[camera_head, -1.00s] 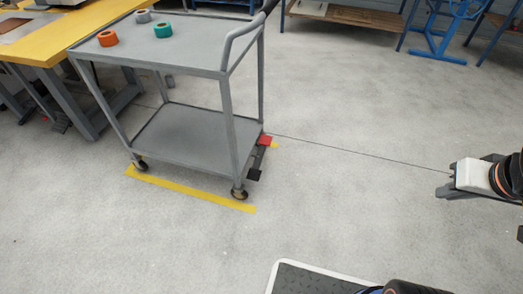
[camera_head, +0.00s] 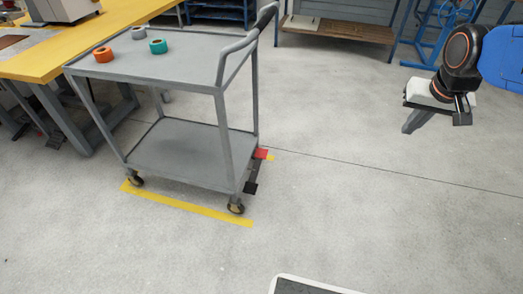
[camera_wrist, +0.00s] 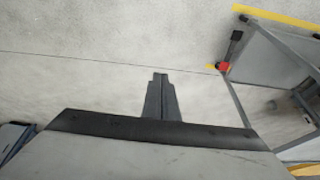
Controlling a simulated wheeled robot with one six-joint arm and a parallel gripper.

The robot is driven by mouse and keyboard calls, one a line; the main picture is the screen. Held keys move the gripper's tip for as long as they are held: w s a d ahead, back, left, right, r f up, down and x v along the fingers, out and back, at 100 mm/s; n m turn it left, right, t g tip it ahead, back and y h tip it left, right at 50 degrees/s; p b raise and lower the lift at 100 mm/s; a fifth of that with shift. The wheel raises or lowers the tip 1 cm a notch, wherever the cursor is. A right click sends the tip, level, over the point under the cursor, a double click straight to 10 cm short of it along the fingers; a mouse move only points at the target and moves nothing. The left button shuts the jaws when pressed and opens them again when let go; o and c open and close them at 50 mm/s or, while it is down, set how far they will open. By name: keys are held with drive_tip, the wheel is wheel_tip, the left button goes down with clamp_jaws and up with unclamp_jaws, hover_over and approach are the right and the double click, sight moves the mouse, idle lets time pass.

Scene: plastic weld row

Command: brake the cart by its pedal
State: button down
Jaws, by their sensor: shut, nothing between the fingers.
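The grey two-shelf cart (camera_head: 180,158) stands on the floor at left centre in the head view. At its lower right end are a red pedal (camera_head: 262,154) and a black pedal (camera_head: 250,188), joined by a dark bar. In the wrist view, part of the cart (camera_wrist: 275,48) is at upper right, with the red pedal (camera_wrist: 224,66) and black pedal (camera_wrist: 236,36) at its near end. My gripper (camera_head: 409,127) is raised well to the right of the cart, apart from it. Its fingers (camera_wrist: 160,77) are together and empty in the wrist view.
A yellow workbench (camera_head: 90,35) stands close on the cart's left. Orange, grey and teal rolls lie on the top shelf (camera_head: 180,66). A yellow floor line (camera_head: 190,208) runs along the cart's front wheels. Floor between the cart and my gripper is clear.

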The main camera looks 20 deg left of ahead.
drive_tip(key=w+a+f, duration=0.4)
drive_tip(key=w+a, duration=0.6)
drive_tip(key=w, duration=0.5)
drive_tip(key=g, duration=0.1)
hover_over(262, 152)
drive_tip(key=s, duration=0.4)
wheel_tip(262, 152, down, 40)
drive_tip(key=shift+s+f, duration=0.1)
drive_tip(key=shift+f, duration=0.05)
drive_tip(key=shift+f, duration=0.1)
drive_tip(key=x, duration=1.4)
drive_tip(key=shift+s+d, duration=0.1)
drive_tip(key=shift+s, duration=0.1)
